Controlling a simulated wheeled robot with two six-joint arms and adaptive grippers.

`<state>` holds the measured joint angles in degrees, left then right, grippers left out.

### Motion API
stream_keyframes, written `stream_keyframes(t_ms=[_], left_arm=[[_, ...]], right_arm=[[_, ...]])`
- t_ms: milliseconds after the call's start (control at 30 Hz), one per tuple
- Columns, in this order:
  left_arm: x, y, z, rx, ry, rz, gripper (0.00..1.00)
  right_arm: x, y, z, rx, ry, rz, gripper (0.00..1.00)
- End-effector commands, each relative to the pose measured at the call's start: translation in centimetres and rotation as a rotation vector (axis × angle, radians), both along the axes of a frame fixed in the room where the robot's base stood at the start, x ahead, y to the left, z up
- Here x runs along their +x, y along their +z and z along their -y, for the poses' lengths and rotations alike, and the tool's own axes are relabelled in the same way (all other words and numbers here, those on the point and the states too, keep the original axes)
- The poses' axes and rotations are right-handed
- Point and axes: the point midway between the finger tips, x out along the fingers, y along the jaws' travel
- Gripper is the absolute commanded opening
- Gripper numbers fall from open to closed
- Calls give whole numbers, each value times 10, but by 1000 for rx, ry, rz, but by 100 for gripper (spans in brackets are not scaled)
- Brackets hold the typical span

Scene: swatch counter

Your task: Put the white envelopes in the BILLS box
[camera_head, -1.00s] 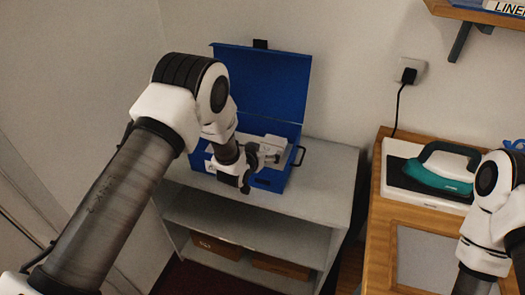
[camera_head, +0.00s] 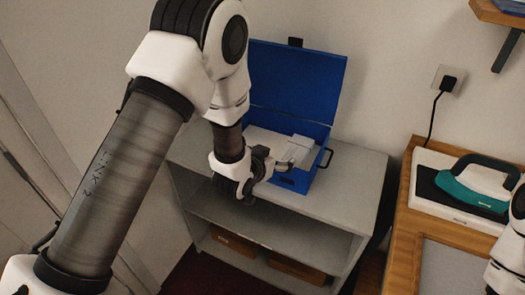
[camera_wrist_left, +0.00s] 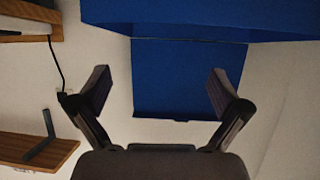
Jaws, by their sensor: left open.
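A blue box (camera_head: 300,179) stands on the grey shelf unit with its lid (camera_head: 295,85) open against the wall. White flat things (camera_head: 262,142) that look like envelopes lie inside; how many I cannot tell. My left gripper (camera_head: 275,168) is at the box's front left, hiding much of its front, and no label can be read now. In the left wrist view its two fingers (camera_wrist_left: 158,88) are spread, nothing is between them, and the blue lid (camera_wrist_left: 185,80) is behind. My right arm shows at the right edge; its gripper is out of view.
The grey shelf unit (camera_head: 345,195) has a free top right of the box and brown boxes (camera_head: 235,243) below. A teal iron (camera_head: 480,185) rests on its stand on a wooden table (camera_head: 400,240) at right. A wall shelf (camera_head: 500,12) is at upper right.

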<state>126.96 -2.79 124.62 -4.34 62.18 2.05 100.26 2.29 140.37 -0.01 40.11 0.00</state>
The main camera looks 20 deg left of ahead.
Motion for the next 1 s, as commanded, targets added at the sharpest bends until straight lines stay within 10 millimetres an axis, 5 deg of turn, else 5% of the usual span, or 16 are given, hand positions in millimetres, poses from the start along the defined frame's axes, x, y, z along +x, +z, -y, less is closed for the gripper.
stream_keyframes(t_ms=[167,300,367,500,600,700,800,1000], left_arm=[[-3,-1,0,0,0,-6,100],[-35,-49,-7,4,19,-147,100],[-70,-90,-12,7,35,-282,100],[-191,-182,-26,17,78,-674,100],[-277,-216,-31,23,103,-921,100],[-332,-228,-34,26,116,-1076,100],[-352,-230,-34,27,119,-1130,100],[-351,-230,-34,27,119,-1129,100]], right_arm=[[0,0,0,0,0,0,40],[0,0,0,0,0,0,40],[0,0,0,0,0,0,40],[0,0,0,0,0,0,40],[0,0,0,0,0,0,40],[0,0,0,0,0,0,40],[0,0,0,0,0,0,40],[0,0,0,0,0,0,40]])
